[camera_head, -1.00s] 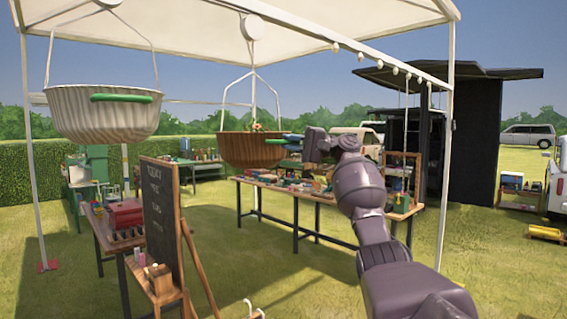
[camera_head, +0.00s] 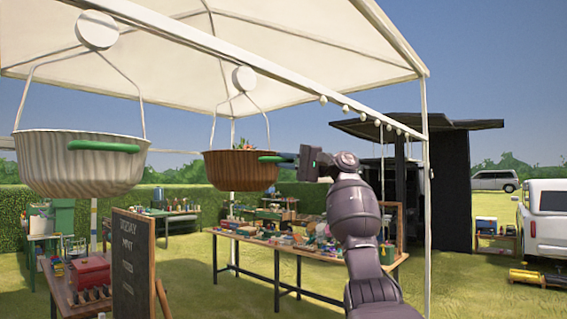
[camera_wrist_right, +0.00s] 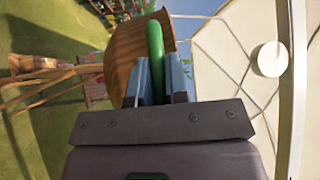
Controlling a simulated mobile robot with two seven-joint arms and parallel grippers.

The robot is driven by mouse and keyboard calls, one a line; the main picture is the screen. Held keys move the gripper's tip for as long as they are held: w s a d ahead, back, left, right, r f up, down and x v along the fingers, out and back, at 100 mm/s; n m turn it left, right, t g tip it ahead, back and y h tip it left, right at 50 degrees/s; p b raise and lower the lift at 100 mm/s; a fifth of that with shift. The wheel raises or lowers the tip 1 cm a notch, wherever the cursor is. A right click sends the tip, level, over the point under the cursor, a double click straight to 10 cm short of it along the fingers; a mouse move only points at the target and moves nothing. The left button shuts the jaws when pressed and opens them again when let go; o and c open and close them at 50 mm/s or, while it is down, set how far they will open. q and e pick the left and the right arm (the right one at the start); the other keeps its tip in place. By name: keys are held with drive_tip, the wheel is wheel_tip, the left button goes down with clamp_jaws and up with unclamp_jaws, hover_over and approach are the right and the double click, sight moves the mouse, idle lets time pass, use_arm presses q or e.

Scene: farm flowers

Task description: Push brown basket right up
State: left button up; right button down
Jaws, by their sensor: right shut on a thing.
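The brown basket (camera_head: 238,171) hangs on white cords under the canopy, with some plants showing at its top. Its green handle (camera_head: 277,159) is on the side towards my right arm. My right gripper (camera_head: 292,160) is at this handle. In the right wrist view, the two blue-grey fingers (camera_wrist_right: 160,82) are shut on the green handle (camera_wrist_right: 155,50), with the brown basket (camera_wrist_right: 125,55) just beyond. My left gripper is not in view.
A white basket (camera_head: 75,165) with a green handle hangs at the left. A long table (camera_head: 285,246) with many small goods stands below the brown basket. A blackboard (camera_head: 133,262) stands at lower left. A canopy post (camera_head: 427,200) is right of my arm.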

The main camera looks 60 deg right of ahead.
drive_tip(key=c, duration=1.3)
unclamp_jaws()
drive_tip(key=shift+r, duration=0.4)
drive_tip(key=shift+o, duration=0.9)
drive_tip(key=shift+f, duration=0.1)
drive_tip(key=b+v, duration=0.2)
drive_tip(key=v, duration=0.9)
drive_tip(key=shift+w+f, duration=0.1)
drive_tip(key=shift+w, duration=0.05)
